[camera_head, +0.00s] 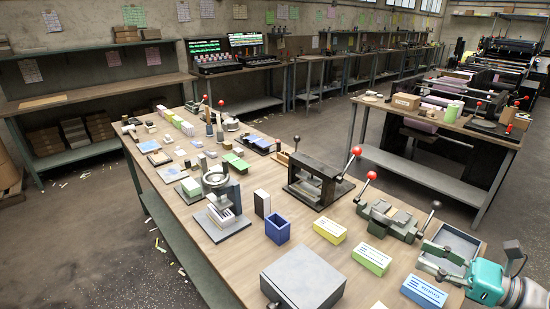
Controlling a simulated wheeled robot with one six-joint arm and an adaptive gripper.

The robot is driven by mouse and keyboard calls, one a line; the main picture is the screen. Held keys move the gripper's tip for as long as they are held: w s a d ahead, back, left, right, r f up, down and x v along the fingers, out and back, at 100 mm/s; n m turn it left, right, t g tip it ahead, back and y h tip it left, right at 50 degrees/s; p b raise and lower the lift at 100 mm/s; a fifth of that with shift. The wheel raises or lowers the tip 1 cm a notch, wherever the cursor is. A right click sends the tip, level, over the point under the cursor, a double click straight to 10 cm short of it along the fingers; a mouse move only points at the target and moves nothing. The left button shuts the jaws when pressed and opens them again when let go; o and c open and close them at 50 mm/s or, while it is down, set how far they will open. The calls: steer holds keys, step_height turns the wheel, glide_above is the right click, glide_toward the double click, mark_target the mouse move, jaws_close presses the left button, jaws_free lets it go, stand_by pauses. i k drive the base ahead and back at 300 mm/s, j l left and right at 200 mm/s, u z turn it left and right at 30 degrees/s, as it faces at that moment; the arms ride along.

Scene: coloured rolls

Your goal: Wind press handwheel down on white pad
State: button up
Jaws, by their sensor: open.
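The small press stands on the near half of the long wooden bench. Its pale ring-shaped handwheel (216,187) sits on top of a dark column (235,195). A white pad (221,209) lies under the handwheel on the grey base plate (232,229). Whether the press plate touches the pad cannot be told at this size. My gripper (437,261) is at the lower right over the bench end, far from the press. It is open, with nothing visible between its fingers.
A dark blue open box (278,229), a grey block (303,278) and a black press with a red-knobbed lever (318,181) stand between my gripper and the handwheel. Yellow (330,230), green (371,258) and blue (423,291) labelled pads lie nearer. A grey vise (391,218) stands behind them.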

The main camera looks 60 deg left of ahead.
mark_target(215, 179)
steer(key=k+j, duration=0.1)
steer(key=j, duration=0.3)
steer(key=k+j, duration=0.15)
steer(key=j, duration=0.2)
steer(key=k+j, duration=0.1)
steer(key=j, duration=0.3)
steer(key=k+j, duration=0.1)
steer(key=j, duration=0.25)
steer(key=k+j, duration=0.15)
steer(key=j, duration=0.25)
steer(key=k+j, duration=0.1)
steer(key=j, duration=0.25)
